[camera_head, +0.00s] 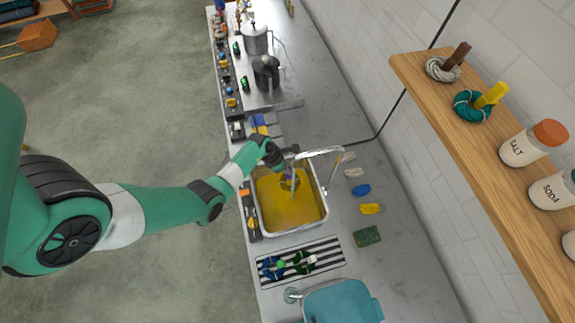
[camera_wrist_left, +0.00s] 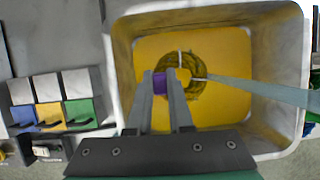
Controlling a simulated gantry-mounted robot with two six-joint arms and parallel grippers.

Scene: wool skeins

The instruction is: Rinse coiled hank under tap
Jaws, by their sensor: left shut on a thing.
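A coiled hank (camera_wrist_left: 195,62), dull yellow with white ties, is in the sink basin (camera_head: 325,208) in the left wrist view. It shows small and partly hidden in the head view (camera_head: 290,184). My left gripper (camera_wrist_left: 164,80) is over the basin, shut on a purple piece (camera_wrist_left: 160,84) at the hank's near edge. Whether that piece is joined to the hank is not clear. The tap (camera_head: 320,153) arches over the basin from its right side. A pale blue-grey strip (camera_wrist_left: 255,90) reaches the hank from the right; I cannot tell if it is water. My right gripper is not seen.
The basin's inside is yellow. Small skeins and a green sponge (camera_head: 367,236) lie right of the basin. A wooden shelf (camera_head: 450,110) with jars overhangs at right.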

